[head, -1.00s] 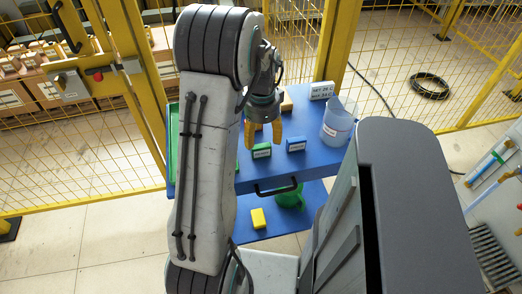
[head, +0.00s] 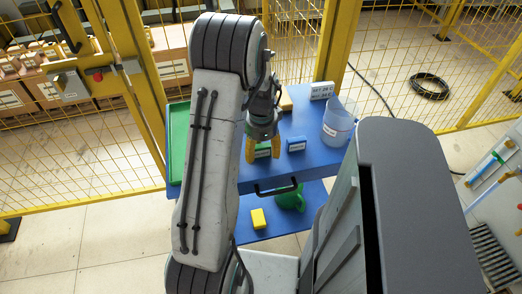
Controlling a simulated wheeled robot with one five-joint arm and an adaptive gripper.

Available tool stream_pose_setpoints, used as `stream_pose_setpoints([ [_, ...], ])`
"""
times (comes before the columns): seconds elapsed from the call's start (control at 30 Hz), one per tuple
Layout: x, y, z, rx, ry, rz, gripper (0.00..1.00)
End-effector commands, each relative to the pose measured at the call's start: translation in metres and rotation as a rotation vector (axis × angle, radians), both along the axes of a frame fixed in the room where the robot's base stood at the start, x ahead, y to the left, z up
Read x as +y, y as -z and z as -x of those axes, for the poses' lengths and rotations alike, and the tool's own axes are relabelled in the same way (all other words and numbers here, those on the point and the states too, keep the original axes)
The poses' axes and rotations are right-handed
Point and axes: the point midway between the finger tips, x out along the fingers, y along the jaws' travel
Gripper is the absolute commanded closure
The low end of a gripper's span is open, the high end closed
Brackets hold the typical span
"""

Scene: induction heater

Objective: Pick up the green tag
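The green tag (head: 263,153), a small block with a white label on its front, stands on the blue cart top (head: 300,172). My gripper (head: 263,155) points down over it with its two yellow fingers apart, one to the left and one to the right of the tag. The fingers look open about as wide as before, and I cannot tell whether they touch the tag. The gripper covers the tag's upper back part. A similar blue tag (head: 296,145) stands just to the right, clear of the fingers.
A translucent jug (head: 337,125) and a display sign (head: 322,91) stand right and behind. A green tray (head: 176,150) lies at the left, partly behind my arm. The lower shelf holds a yellow block (head: 258,218) and a green can (head: 290,199). Yellow mesh fencing (head: 400,60) stands behind.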

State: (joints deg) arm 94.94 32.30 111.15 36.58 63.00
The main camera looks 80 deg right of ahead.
Motion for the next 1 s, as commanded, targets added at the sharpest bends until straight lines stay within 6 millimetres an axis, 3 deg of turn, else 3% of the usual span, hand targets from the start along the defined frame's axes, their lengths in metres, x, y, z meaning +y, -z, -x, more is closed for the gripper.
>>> stream_pose_setpoints([
  [0.67, -0.0001, -0.0003, 0.0, 0.0, 0.0, 0.0, 1.0],
  [1.0, 0.0002, -0.0014, 0.0001, 0.0, 0.0, -0.001, 1.0],
])
